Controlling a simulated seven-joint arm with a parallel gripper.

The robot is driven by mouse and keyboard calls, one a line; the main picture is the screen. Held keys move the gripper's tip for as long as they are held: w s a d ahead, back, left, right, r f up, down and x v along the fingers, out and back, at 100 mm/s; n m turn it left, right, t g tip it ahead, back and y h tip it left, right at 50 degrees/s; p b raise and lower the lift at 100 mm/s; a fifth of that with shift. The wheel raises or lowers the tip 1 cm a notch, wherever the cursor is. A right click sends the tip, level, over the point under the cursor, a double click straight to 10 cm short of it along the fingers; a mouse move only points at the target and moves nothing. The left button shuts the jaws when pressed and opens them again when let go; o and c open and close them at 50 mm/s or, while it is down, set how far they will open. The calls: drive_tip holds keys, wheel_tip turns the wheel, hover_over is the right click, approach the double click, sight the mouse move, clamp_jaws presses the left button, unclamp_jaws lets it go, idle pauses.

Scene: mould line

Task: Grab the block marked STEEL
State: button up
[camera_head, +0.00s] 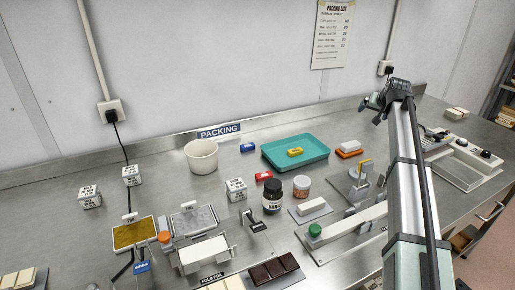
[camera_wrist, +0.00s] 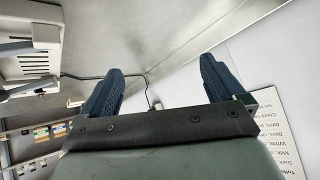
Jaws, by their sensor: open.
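Small blue (camera_head: 248,148), yellow (camera_head: 295,152) and red (camera_head: 264,175) blocks also lie there. Their lettering is too small to read, so I cannot tell which is marked STEEL. My gripper (camera_head: 375,103) is raised at the right, well away from all these blocks. In the wrist view its blue fingers (camera_wrist: 160,85) are wide apart with nothing between them.
A teal tray (camera_head: 316,158) holds the yellow block. A white tub (camera_head: 201,157), a dark jar (camera_head: 273,195) and a smaller orange-white jar (camera_head: 301,187) crowd the middle. Moulds, a brown-filled pan (camera_head: 133,235) and a dark chocolate-like bar (camera_head: 273,269) lie in front. The back wall carries a packing list (camera_head: 332,35).

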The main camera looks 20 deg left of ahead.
drive_tip(key=s+a+n+g+y, duration=0.1)
drive_tip(key=s+a+n, duration=0.15)
drive_tip(key=a, duration=0.95)
drive_tip(key=s+a+n+g, duration=0.15)
drive_tip(key=s+a, duration=0.25)
drive_tip(key=a, duration=0.8)
drive_tip(key=n+g, duration=0.3)
drive_tip(key=n, duration=0.2)
approach(247, 144)
drive_tip(key=x, duration=0.3)
drive_tip(key=shift+w+d, duration=0.1)
drive_tip(key=shift+x, duration=2.75)
drive_tip(key=shift+s, duration=0.2)
drive_tip(key=shift+c, duration=0.3)
drive_tip(key=c, duration=1.1)
